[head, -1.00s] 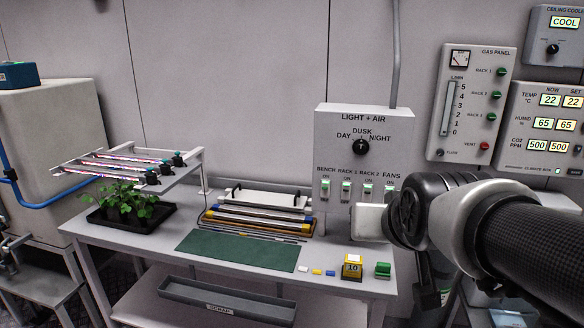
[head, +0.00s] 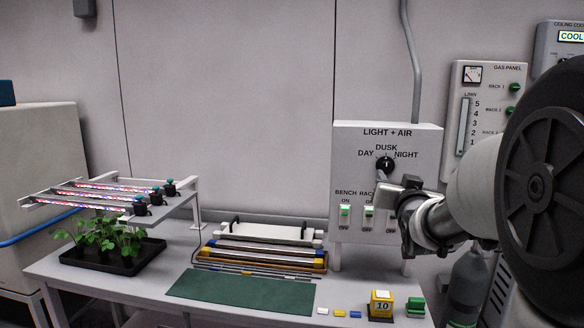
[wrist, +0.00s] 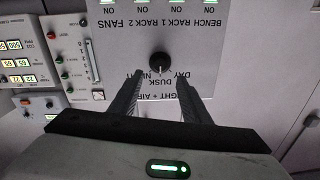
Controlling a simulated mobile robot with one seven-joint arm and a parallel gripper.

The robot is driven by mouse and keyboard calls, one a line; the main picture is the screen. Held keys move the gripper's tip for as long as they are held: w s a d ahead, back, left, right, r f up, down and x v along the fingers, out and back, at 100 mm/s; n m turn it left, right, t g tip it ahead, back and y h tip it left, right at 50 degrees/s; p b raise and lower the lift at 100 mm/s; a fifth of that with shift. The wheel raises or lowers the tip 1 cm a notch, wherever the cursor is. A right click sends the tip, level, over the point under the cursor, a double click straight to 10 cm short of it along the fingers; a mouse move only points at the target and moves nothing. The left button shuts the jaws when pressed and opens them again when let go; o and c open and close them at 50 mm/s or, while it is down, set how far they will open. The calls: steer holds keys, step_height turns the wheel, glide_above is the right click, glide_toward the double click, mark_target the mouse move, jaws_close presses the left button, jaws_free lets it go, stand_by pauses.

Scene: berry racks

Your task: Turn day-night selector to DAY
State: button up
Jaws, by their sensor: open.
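The day-night selector is a black round knob (head: 386,163) on the white LIGHT + AIR panel (head: 352,145), with DAY at its left, DUSK above and NIGHT at its right. Its white mark points up at DUSK. The knob also shows in the upside-down wrist view (wrist: 160,61), where DUSK lies below it. My gripper (head: 384,180) is just below and in front of the knob in the head view. In the wrist view the open fingers (wrist: 160,78) spread on either side of the knob, with nothing between them; contact cannot be told.
Labelled bench, rack and fan switches (head: 345,211) sit under the knob, partly hidden by my arm. The gas panel (head: 474,105) is to the right. The bench below holds a green mat (head: 240,292), a plant tray (head: 112,256) and a yellow block (head: 381,304).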

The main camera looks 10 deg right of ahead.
mark_target(386, 168)
steer(key=x, duration=0.8)
steer(key=shift+w, duration=0.4)
steer(key=c, duration=1)
steer(key=shift+c, duration=0.2)
